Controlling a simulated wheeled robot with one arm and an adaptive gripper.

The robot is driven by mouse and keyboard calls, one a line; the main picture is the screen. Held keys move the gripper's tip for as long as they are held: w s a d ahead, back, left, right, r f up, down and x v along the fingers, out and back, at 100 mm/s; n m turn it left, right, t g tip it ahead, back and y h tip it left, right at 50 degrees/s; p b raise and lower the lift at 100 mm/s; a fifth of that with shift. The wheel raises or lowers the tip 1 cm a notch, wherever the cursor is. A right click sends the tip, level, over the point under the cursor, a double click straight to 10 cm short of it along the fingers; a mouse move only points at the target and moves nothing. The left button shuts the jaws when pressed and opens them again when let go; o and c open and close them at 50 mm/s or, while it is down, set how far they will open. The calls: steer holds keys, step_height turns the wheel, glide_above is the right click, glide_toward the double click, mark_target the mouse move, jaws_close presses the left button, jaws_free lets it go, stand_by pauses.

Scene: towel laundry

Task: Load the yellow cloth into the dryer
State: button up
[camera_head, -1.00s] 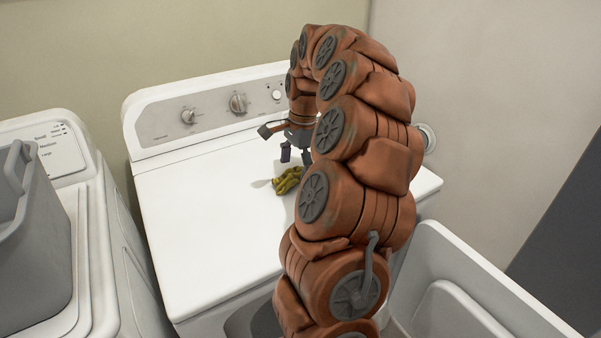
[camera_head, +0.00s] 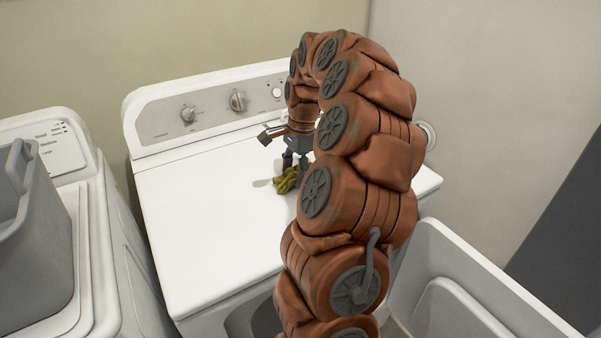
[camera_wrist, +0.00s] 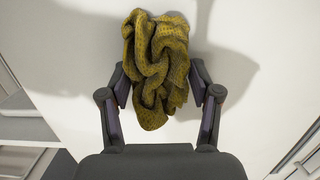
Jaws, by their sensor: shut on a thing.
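The crumpled yellow cloth (camera_head: 286,180) lies on the white top of the dryer (camera_head: 200,235), a control-panel machine in the middle of the head view. My gripper (camera_head: 294,163) reaches down onto the cloth from above. In the wrist view the cloth (camera_wrist: 157,65) is bunched between the two fingers of my gripper (camera_wrist: 160,95), which are shut on it. Its lower folds sit between the fingertips and the rest extends beyond them. The dryer's door is largely hidden behind my arm in the head view.
A second white machine (camera_head: 95,225) stands at the left with a grey basket (camera_head: 35,240) on it. A white tub (camera_head: 480,285) is at the lower right. Walls stand behind and at the right. The left part of the dryer top is clear.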

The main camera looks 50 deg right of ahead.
mark_target(293, 169)
steer(key=shift+c, duration=1.2)
steer(key=shift+r+b, duration=0.45)
steer(key=shift+r, duration=1.15)
steer(key=shift+s+r, duration=0.1)
steer(key=shift+r, duration=0.1)
steer(key=s+a+b, duration=0.1)
steer(key=s+a, duration=0.2)
steer(key=s, duration=0.1)
steer(key=s+a+r+b, duration=0.1)
steer(key=s+a, duration=0.2)
steer(key=s, duration=0.1)
steer(key=s+a+b, duration=0.1)
steer(key=s+a, duration=0.2)
steer(key=s, duration=0.1)
steer(key=shift+s+a+r, duration=0.2)
steer(key=shift+s+a, duration=0.1)
